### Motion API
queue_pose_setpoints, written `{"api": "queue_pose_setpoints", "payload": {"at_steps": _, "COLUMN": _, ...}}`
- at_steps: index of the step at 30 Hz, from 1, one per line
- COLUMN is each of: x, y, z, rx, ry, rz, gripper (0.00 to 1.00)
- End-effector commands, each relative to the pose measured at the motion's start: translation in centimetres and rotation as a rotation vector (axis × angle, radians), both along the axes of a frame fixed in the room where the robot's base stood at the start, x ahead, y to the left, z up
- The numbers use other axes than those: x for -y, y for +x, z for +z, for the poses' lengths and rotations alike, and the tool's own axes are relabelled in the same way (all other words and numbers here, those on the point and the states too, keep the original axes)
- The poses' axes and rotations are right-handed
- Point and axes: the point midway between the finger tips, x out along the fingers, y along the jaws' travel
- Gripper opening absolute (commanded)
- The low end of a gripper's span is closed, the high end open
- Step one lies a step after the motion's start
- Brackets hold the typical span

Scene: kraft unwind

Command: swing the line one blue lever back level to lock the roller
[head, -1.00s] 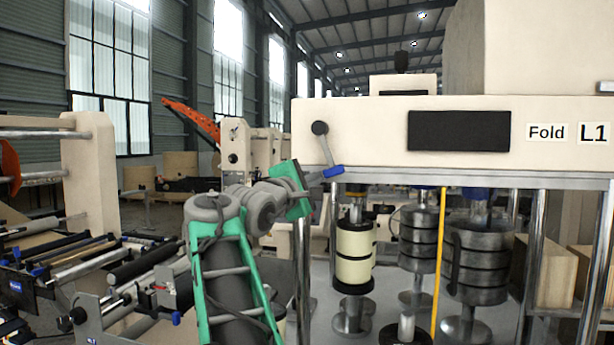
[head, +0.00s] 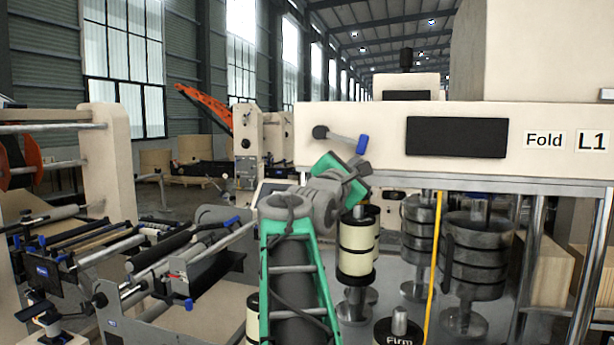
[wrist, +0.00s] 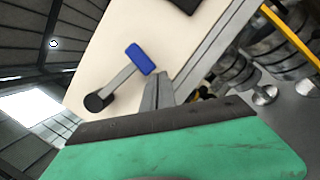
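The line one lever (head: 342,137) is a grey bar on a dark round pivot at the left of the cream panel marked Fold L1. It points right and dips slightly below level, with a blue grip (head: 362,144) at its free end. The wrist view shows the blue grip (wrist: 140,58) just beyond the tips of my gripper (wrist: 158,88). The grey fingers look closed together with nothing between them. In the head view my gripper (head: 362,167) is just below the blue grip. I cannot tell whether they touch.
A dark display (head: 456,137) is on the panel right of the lever. Below the panel are cream and dark rollers (head: 357,247), a yellow strip (head: 433,260) and metal posts. A machine with several bars (head: 150,250) fills the left.

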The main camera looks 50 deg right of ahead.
Motion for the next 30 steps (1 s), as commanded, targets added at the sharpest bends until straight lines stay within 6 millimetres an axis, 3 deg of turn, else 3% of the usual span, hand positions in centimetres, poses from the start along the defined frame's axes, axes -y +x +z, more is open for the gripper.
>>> {"api": "queue_pose_setpoints", "payload": {"at_steps": 9, "x": 0.5, "y": -1.4, "z": 2.4, "rx": 0.004, "ry": -0.003, "rz": -0.004, "gripper": 0.0}}
{"api": "queue_pose_setpoints", "payload": {"at_steps": 30, "x": 0.6, "y": -2.0, "z": 3.7, "rx": 0.009, "ry": -0.012, "rz": -0.006, "gripper": 0.0}}
